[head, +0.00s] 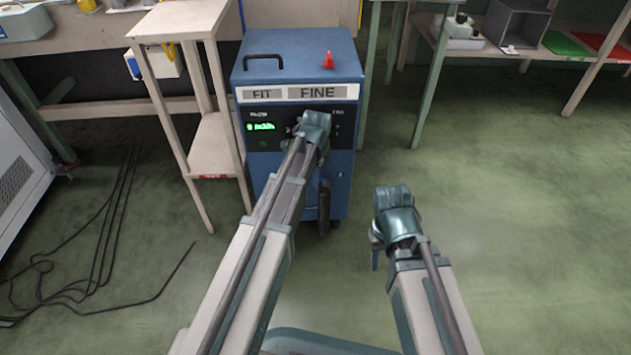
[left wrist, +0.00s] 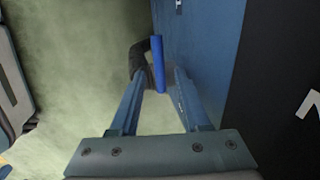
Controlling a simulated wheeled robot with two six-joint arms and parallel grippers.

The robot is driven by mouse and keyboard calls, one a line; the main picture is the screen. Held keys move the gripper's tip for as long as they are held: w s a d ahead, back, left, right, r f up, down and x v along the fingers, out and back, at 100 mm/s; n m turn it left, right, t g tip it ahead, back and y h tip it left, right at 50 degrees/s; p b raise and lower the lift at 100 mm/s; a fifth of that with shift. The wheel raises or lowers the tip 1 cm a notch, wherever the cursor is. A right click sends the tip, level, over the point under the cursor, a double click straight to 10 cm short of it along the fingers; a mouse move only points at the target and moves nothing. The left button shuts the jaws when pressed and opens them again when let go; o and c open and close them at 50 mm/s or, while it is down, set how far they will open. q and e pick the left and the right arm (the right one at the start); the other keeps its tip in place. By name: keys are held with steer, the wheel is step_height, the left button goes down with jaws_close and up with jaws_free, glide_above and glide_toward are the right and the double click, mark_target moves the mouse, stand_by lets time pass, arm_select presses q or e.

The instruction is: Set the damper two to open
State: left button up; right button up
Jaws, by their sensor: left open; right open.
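A blue machine cabinet (head: 300,62) stands ahead in the head view, with a black front panel and a green lit display (head: 261,127). No damper label is readable. My left arm covers part of the panel; its gripper (head: 313,128) is at the cabinet front, its fingers mostly hidden. In the left wrist view my left gripper (left wrist: 160,88) is open, with a bright blue bar (left wrist: 158,62) showing between its fingertips; I cannot tell whether they touch. My right gripper (head: 376,250) is open, right of the cabinet over the floor, mostly hidden by its wrist.
A black hose (head: 323,205) hangs at the cabinet front and appears beyond the left fingers (left wrist: 138,60). A red part (head: 328,60) and black handle (head: 264,62) are on the cabinet top. A beige stand (head: 212,148) is close left. Cables (head: 95,250) lie on the left floor; right floor is clear.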

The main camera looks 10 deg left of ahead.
arm_select(q)
steer(key=shift+f, duration=0.1)
jaws_close()
stand_by(1.4)
